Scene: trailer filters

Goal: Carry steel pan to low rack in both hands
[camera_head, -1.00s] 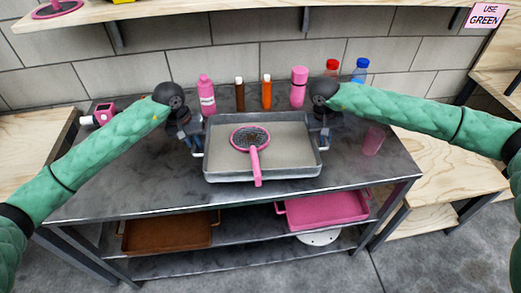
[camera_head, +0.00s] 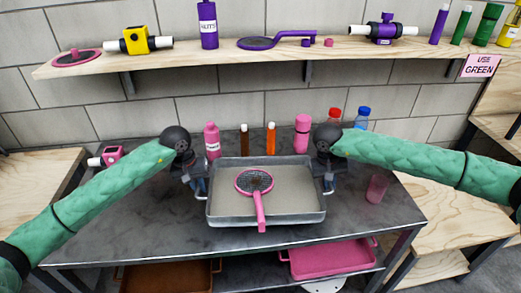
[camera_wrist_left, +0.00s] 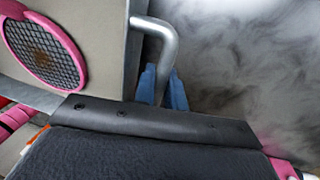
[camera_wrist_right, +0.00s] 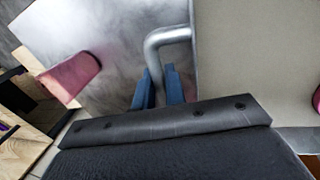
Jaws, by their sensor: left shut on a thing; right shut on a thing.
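The steel pan (camera_head: 290,217) is a shallow grey rectangle over the middle of the metal table. I cannot tell whether it touches the tabletop. A pink strainer (camera_head: 254,182) lies in it, its handle reaching over the front rim. My left gripper (camera_head: 199,191) is shut on the pan's left handle (camera_wrist_left: 160,38). My right gripper (camera_head: 328,186) is shut on the pan's right handle (camera_wrist_right: 165,38). In both wrist views the blue fingertips straddle a bent metal handle. Which structure is the low rack is not clear; a shelf under the table holds a brown tray (camera_head: 165,278) and a pink tray (camera_head: 330,259).
Several bottles, including a pink one (camera_head: 302,133), stand behind the pan. A pink cup (camera_head: 377,188) is right of it. Low wooden shelving (camera_head: 440,210) stands at the right. A wall shelf (camera_head: 270,52) with filters and bottles runs above. The table's front left is clear.

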